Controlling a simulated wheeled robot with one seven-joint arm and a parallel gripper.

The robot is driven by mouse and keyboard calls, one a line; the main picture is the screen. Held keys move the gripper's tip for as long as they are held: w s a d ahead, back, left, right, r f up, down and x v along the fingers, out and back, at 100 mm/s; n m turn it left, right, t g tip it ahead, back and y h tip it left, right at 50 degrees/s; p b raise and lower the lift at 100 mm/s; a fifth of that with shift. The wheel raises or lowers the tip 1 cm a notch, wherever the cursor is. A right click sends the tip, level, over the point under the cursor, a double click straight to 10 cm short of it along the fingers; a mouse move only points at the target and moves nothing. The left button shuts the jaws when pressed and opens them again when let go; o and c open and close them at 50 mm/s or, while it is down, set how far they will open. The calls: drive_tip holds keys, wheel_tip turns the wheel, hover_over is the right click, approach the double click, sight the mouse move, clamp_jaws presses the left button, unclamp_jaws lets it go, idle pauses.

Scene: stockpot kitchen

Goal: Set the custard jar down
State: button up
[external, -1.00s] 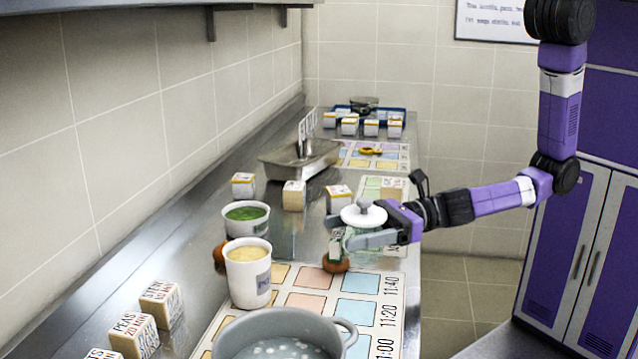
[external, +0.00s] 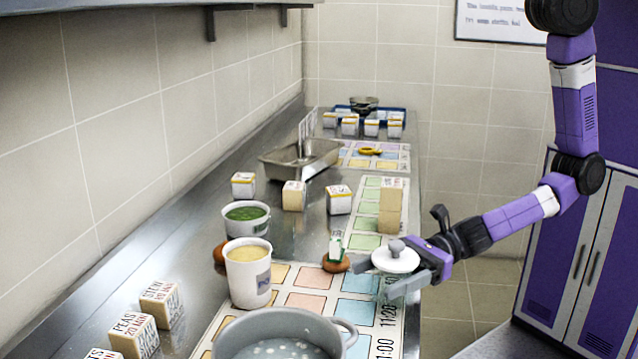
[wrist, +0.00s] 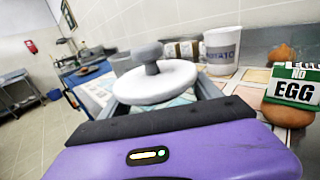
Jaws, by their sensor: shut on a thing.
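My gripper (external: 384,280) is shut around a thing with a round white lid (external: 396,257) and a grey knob. I take it to be the custard jar; its body is mostly hidden or see-through, and no custard shows. It is held upright near the counter's right edge. Whether its bottom touches anything cannot be told. In the wrist view the lid (wrist: 155,82) lies between the two fingers. A green and white NO EGG sign (wrist: 293,86) on a brown rounded base stands to the right there; it also shows in the external view (external: 337,244), left of the gripper.
A timetable mat (external: 312,303) with coloured squares lies on the counter. A grey pot (external: 277,325), a white cup of yellow contents (external: 248,274) and a tub of green contents (external: 246,216) stand on the left and in front. Stacked tan blocks (external: 390,206) stand behind the gripper.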

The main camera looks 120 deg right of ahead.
sight(375, 264)
drive_tip(key=shift+a+r, duration=0.1)
drive_tip(key=shift+a, duration=0.05)
drive_tip(key=shift+w+d+r+n+y, duration=0.15)
drive_tip(key=shift+w+d+r+y, duration=0.1)
drive_tip(key=shift+w+r, duration=0.3)
drive_tip(key=shift+w+d+r+n+y, duration=0.15)
drive_tip(key=shift+w+d+r+y, duration=0.15)
drive_tip(key=shift+r, duration=0.3)
drive_tip(key=w+d+r+n+y+p, duration=0.1)
drive_tip(key=w+d+r, duration=0.1)
drive_tip(key=w+r, duration=0.5)
drive_tip(key=w+d+r+p, duration=0.1)
drive_tip(key=w+d+r, duration=0.25)
drive_tip(key=r, duration=0.45)
drive_tip(key=shift+w+f+b, duration=0.25)
drive_tip(key=shift+f+b, duration=0.65)
drive_tip(key=shift+f, duration=2.3)
drive_tip(key=shift+w+f+b, duration=0.2)
drive_tip(key=shift+f+b, duration=0.65)
drive_tip(key=shift+f, duration=2.3)
drive_tip(key=shift+w+f+b, duration=0.25)
drive_tip(key=shift+f+b, duration=0.65)
drive_tip(key=shift+f, duration=2.3)
drive_tip(key=shift+f, duration=0.1)
drive_tip(key=shift+f, duration=0.15)
drive_tip(key=o, duration=1.7)
drive_tip(key=shift+o, duration=0.2)
